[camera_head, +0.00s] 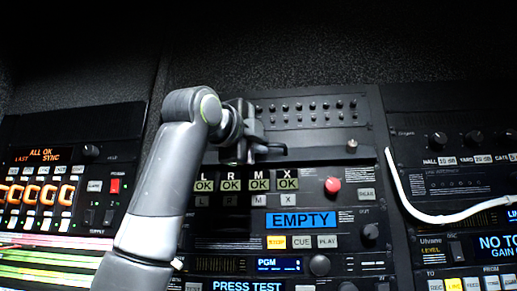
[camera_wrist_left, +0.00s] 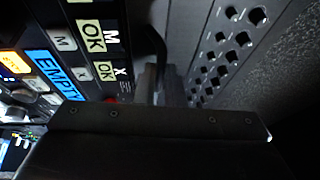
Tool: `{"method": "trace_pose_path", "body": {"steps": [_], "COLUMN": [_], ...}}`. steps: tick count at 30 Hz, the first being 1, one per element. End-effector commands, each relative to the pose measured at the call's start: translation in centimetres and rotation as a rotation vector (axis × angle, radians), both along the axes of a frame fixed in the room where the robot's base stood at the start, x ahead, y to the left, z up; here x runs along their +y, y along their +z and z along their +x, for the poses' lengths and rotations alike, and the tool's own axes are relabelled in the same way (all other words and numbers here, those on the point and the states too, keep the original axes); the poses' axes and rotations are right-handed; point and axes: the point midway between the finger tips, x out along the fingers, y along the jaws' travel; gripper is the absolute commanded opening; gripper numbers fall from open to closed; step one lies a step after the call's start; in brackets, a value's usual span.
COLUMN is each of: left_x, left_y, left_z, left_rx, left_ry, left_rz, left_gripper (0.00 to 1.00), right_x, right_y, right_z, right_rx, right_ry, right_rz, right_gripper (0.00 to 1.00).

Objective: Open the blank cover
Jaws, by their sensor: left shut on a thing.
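In the left wrist view the dotted panel (camera_wrist_left: 228,45) is at upper right. My left gripper (camera_head: 262,148) is at the lower left of this panel, shut on a dark part there. Its fingers (camera_wrist_left: 163,85) hide what they grip, so I cannot tell its exact shape. My right gripper is not in view.
Below the cover are lit OK tiles (camera_head: 288,184), a red button (camera_head: 332,186) and a blue EMPTY display (camera_head: 300,222). A white cable (camera_head: 420,212) hangs across the right rack. A lit rack (camera_head: 70,170) stands at left.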

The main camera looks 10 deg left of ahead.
Motion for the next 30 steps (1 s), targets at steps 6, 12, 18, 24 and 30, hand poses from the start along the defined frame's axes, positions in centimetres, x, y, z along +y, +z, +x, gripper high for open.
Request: {"method": "trace_pose_path", "body": {"steps": [6, 12, 18, 24, 30], "left_x": [0.06, 0.07, 0.07, 0.07, 0.07], "left_y": [0.76, 1.04, 1.15, 1.16, 1.16], "left_z": [-0.18, -0.17, -0.16, -0.14, -0.13], "left_rx": [0.084, 0.135, 0.157, 0.161, 0.161], "left_ry": [0.001, 0.001, 0.001, 0.001, 0.001], "left_rz": [-0.001, -0.001, -0.001, -0.001, -0.001], "left_gripper": [0.00, 0.00, 0.00, 0.00, 0.00], "right_x": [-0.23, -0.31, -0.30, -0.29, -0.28], "right_y": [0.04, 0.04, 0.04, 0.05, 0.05], "right_z": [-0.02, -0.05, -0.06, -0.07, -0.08], "right_rx": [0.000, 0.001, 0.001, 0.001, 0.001], "right_ry": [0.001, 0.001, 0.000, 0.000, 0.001], "right_rz": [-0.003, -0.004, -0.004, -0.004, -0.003], "right_gripper": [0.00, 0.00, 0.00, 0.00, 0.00]}}
